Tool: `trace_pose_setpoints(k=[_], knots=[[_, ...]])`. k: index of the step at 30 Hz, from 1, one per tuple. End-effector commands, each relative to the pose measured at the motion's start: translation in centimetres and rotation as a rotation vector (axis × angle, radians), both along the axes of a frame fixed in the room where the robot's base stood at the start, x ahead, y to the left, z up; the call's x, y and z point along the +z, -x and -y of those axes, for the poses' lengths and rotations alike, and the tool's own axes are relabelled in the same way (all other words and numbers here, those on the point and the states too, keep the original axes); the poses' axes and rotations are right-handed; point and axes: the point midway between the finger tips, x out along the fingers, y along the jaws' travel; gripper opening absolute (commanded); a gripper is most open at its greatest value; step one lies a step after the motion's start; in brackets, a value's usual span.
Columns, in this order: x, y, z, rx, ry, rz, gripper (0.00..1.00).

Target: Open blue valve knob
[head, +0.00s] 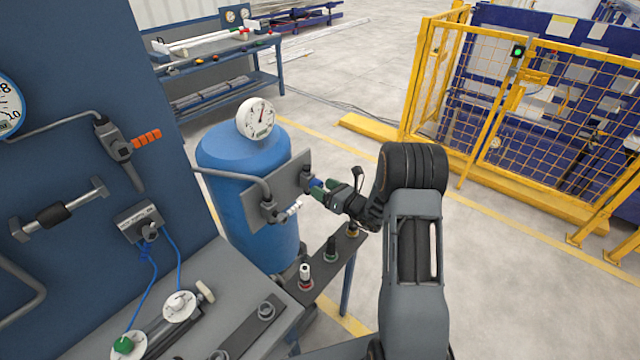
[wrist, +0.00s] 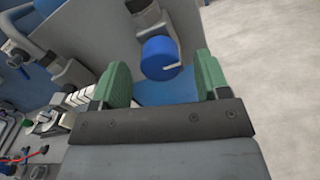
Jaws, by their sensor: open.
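The blue valve knob (wrist: 160,58) sits on a grey fitting at a grey plate (wrist: 90,50) in the wrist view. It lies ahead of the gap between my green fingertips, nearer the middle. A small pale bent piece shows at its right side. My gripper (wrist: 160,85) is open, with nothing between its fingers. In the head view the blue knob (head: 316,184) shows at the right side of the plate (head: 280,190), just left of my gripper (head: 337,196).
A blue tank (head: 240,160) with a round gauge (head: 257,118) stands behind the plate. A narrow shelf (head: 325,262) with several knobs lies below my gripper. A blue panel (head: 90,90) with an orange-handled valve (head: 146,139) is at left. The floor at right is clear up to the yellow fence (head: 500,110).

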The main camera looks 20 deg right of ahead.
Motion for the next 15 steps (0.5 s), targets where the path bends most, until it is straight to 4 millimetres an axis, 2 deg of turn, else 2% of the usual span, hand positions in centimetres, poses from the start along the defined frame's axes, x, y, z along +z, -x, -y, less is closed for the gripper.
trace_pose_setpoints(k=[6, 15], knots=[[0.1, -1.3, -1.0, 0.001, 0.0, 0.0, 0.69], [0.0, -1.6, -1.2, 0.001, 0.0, 0.0, 0.69]])
